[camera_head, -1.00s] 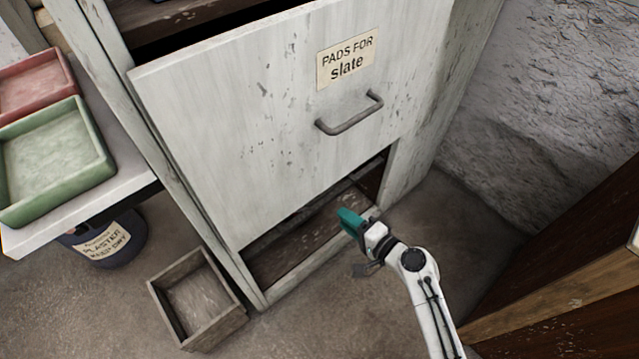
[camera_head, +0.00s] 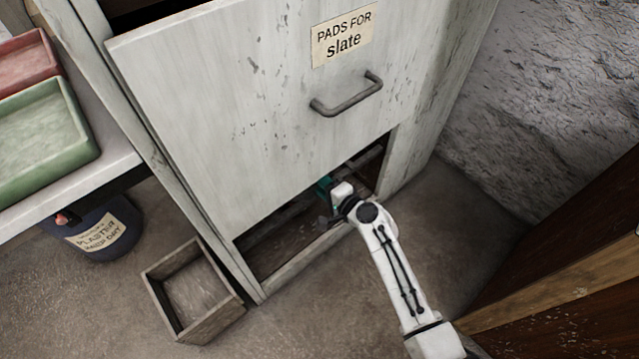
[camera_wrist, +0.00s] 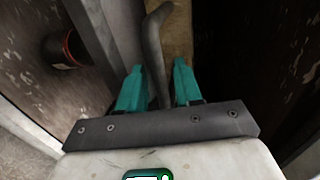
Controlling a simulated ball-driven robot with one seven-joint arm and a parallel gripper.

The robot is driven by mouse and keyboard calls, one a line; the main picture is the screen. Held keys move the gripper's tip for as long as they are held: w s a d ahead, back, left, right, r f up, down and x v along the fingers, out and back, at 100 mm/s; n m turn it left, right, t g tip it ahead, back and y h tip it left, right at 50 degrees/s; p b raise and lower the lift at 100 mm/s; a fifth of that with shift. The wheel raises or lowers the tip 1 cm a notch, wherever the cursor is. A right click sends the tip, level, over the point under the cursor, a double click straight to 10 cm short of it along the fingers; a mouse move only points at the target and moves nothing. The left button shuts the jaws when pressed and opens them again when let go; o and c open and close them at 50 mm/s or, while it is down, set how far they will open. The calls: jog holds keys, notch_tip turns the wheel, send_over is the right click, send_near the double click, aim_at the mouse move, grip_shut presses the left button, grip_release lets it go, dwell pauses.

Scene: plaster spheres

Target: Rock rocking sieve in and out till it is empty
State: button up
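My gripper (camera_head: 324,185) reaches into the low dark opening under the white cabinet front. In the wrist view its two teal fingers (camera_wrist: 159,66) are apart, with a dark bent bar (camera_wrist: 155,50) between them. Small gaps show beside the bar, so I see no firm hold on it. The bar runs up in front of a tan wooden strip (camera_wrist: 178,40) and looks like a handle; I cannot tell whether it belongs to the rocking sieve. The sieve's body and any contents cannot be made out.
The white front panel (camera_head: 240,120), with a grey handle (camera_head: 345,95) and a "PADS FOR slate" label (camera_head: 343,36), hangs above my gripper. A wooden box (camera_head: 190,290) and a plaster bucket (camera_head: 100,232) stand left. A brown wooden piece (camera_head: 570,270) is at right.

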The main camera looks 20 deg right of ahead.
jog(key=shift+c, duration=0.3)
grip_shut()
dwell(0.3)
